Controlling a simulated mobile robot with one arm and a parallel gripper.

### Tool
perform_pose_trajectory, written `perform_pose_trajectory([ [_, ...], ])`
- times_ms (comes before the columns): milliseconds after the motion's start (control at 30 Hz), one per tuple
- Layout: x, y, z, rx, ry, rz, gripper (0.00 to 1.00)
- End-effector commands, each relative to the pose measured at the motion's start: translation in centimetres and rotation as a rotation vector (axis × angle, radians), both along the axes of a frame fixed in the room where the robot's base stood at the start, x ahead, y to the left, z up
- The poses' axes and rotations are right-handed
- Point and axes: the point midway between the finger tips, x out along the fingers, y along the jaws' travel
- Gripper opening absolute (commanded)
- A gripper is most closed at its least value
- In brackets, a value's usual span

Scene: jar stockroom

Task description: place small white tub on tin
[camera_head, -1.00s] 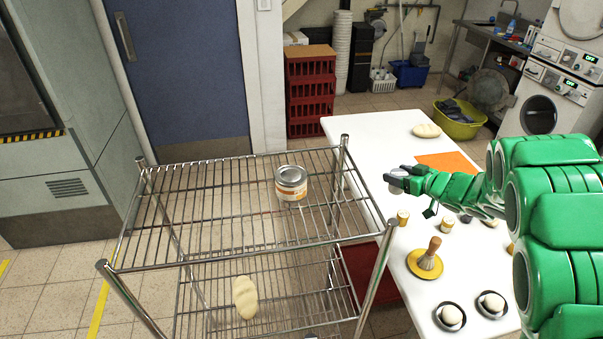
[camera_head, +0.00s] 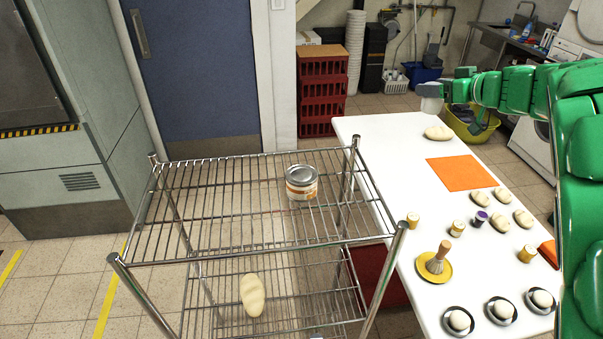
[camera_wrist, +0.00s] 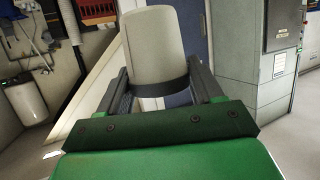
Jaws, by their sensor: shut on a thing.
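The tin (camera_head: 301,184) is a silver-lidded can with a white and orange label. It stands upright on the top wire shelf of the metal rack, and nothing rests on its lid. My gripper (camera_head: 431,97) is raised above the far end of the white table, to the right of the tin and well apart from it. In the wrist view my gripper (camera_wrist: 160,88) is shut on the small white tub (camera_wrist: 152,45), which sits between the two dark fingers. The tub looks small and pale in the head view (camera_head: 430,89).
The wire rack (camera_head: 225,215) has free room around the tin. A bread-like loaf (camera_head: 252,295) lies on its lower shelf. The white table (camera_head: 400,150) holds an orange mat (camera_head: 461,173), small jars, pale rolls, a brush on a yellow dish (camera_head: 435,265) and eggs on dark saucers.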

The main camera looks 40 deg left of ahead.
Motion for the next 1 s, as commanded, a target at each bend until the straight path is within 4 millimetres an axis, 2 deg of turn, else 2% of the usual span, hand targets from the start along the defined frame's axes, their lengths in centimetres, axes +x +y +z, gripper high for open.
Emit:
perform_pose_trajectory([
  [100, 0.0, 0.0, 1.8, 0.0, -0.004, 0.001, 0.27],
  [400, 0.0, 0.0, 4.5, 0.002, -0.001, 0.001, 0.27],
  [767, -3.6, 3.4, 4.2, -0.005, 0.003, 0.073, 0.27],
  [1000, -7.4, 6.6, 4.2, -0.01, 0.004, 0.144, 0.27],
])
